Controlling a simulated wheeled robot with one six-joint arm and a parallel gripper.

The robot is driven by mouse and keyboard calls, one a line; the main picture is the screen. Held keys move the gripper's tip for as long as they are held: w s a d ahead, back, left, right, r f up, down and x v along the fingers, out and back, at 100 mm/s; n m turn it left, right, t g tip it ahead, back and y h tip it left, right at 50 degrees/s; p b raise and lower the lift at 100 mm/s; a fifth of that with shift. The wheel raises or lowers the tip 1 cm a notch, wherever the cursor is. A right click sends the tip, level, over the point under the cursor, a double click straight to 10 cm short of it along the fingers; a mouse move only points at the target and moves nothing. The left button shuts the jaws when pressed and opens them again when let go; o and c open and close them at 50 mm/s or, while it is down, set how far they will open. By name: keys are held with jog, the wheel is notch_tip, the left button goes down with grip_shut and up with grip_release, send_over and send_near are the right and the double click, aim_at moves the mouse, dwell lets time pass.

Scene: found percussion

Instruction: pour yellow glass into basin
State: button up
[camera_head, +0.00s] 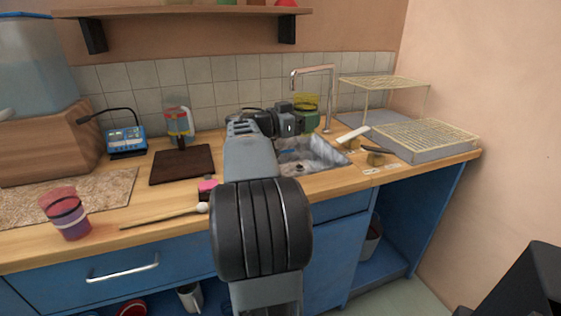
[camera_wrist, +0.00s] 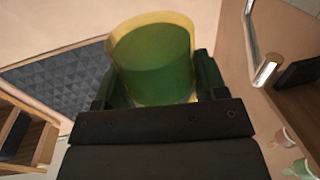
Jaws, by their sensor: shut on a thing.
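The yellow glass (camera_head: 307,101) is see-through yellow and shows above my gripper in the head view, over the sink area. In the wrist view the yellow glass (camera_wrist: 152,55) holds something green and sits between the fingers. My gripper (camera_head: 302,122) is shut on it; its fingers also show in the wrist view (camera_wrist: 155,95). The glass looks roughly upright in the head view. The basin (camera_head: 318,153) is a grey metal sink set in the counter, below and beside the gripper. My arm hides its left part.
The tap (camera_head: 328,85) stands behind the basin, close to the glass. A wire rack (camera_head: 425,138) is at right. A dark board (camera_head: 182,164), a blue device (camera_head: 126,141), a stacked cup (camera_head: 66,212) and a mallet (camera_head: 165,215) lie left. A shelf (camera_head: 180,11) hangs above.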

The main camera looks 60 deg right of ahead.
jog(key=shift+w+f+b, duration=0.1)
jog(key=shift+f+b, duration=1.15)
jog(key=shift+f, duration=0.5)
jog(key=shift+w+r+p, duration=0.1)
jog(key=shift+p, duration=0.45)
jog(key=n+p, duration=0.1)
jog(key=p, duration=0.2)
jog(key=shift+w+d+r+p, duration=0.1)
jog(key=shift+w+p, duration=0.05)
jog(key=shift+p, duration=0.2)
jog(key=w+f+n+p, duration=0.1)
jog(key=n+p, duration=0.1)
jog(key=p, duration=0.4)
jog(key=d+f+n+p, duration=0.1)
jog(key=n+p, duration=0.1)
jog(key=p, duration=0.4)
jog(key=w+f+n+p, duration=0.1)
jog(key=n+p, duration=0.1)
jog(key=p, duration=0.5)
jog(key=shift+w+d+y, duration=0.3)
jog(key=shift+d+y, duration=0.05)
jog(key=shift+y, duration=0.05)
jog(key=shift+d+f+n+p, duration=0.15)
jog(key=shift+n+p, duration=0.75)
jog(key=shift+p, duration=1.7)
jog(key=shift+f+n+y+p, duration=0.35)
jog(key=shift+n+p, duration=0.35)
jog(key=shift+p, duration=1.6)
